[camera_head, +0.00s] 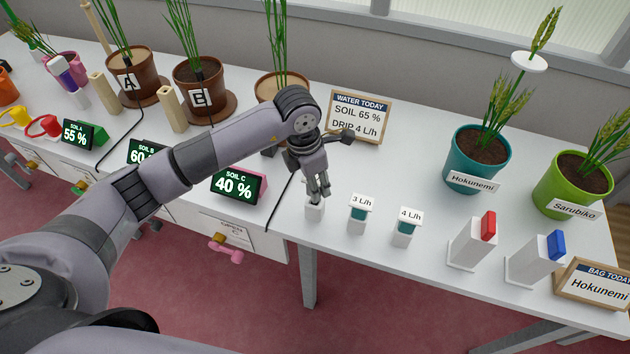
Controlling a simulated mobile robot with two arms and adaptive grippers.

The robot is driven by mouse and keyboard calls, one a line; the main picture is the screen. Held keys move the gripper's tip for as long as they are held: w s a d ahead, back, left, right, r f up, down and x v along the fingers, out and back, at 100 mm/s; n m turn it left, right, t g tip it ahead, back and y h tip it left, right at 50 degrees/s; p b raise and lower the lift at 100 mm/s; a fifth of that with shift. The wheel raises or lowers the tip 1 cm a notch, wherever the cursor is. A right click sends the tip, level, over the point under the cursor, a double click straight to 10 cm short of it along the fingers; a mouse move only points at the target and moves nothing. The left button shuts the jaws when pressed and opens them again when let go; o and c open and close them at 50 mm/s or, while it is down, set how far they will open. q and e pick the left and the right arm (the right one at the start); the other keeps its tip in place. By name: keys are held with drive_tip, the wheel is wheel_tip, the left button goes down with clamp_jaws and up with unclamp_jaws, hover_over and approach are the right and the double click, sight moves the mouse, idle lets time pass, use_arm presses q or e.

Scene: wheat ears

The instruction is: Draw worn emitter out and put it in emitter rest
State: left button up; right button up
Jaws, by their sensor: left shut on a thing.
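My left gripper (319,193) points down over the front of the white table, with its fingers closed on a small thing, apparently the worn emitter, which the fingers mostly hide. Directly below the fingertips stands a small white block (314,212), apparently the emitter rest. I cannot tell whether the held thing touches the block or sits in it. To its right stand two white stands with teal pieces, labelled 3 L/h (360,213) and 4 L/h (407,227). The pot (280,84) behind my arm is partly hidden. My right gripper is out of view.
The WATER TODAY sign (359,116) reads soil 65 %, drip 4 L/h. The SOIL C display (237,185) reads 40 %. A Hokunemi pot (477,160), a Sarubiko pot (573,187) and red-topped (473,241) and blue-topped (535,259) white stands are at right. The table's middle is clear.

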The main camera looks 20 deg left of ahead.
use_arm(q)
drive_tip(key=shift+f+b, duration=1.55)
drive_tip(key=shift+f, duration=0.25)
drive_tip(key=o, duration=1.3)
drive_tip(key=shift+r, duration=0.1)
